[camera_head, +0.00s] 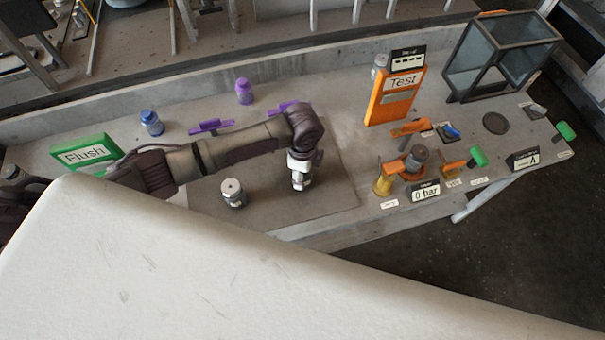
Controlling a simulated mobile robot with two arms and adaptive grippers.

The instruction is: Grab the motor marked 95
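I cannot read a 95 on any part. A white-grey cylinder (233,193) stands upright on the grey mat (334,197), left of my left gripper. A blue-capped cylinder (151,123) and a purple cylinder (244,91) stand farther back on the table. A grey cylindrical part (416,157) sits in the orange fixture at right. My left gripper (301,184) points down over the mat, apart from the white-grey cylinder. Its fingers are too small to show whether they are open or hold anything. My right gripper is out of view.
Purple brackets (211,127) lie behind my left arm. A green "Flush" sign (87,153) stands at left. An orange "Test" panel (395,96), a glass box (502,55) and a "0 bar" display (425,190) are at right. The mat right of the gripper is clear.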

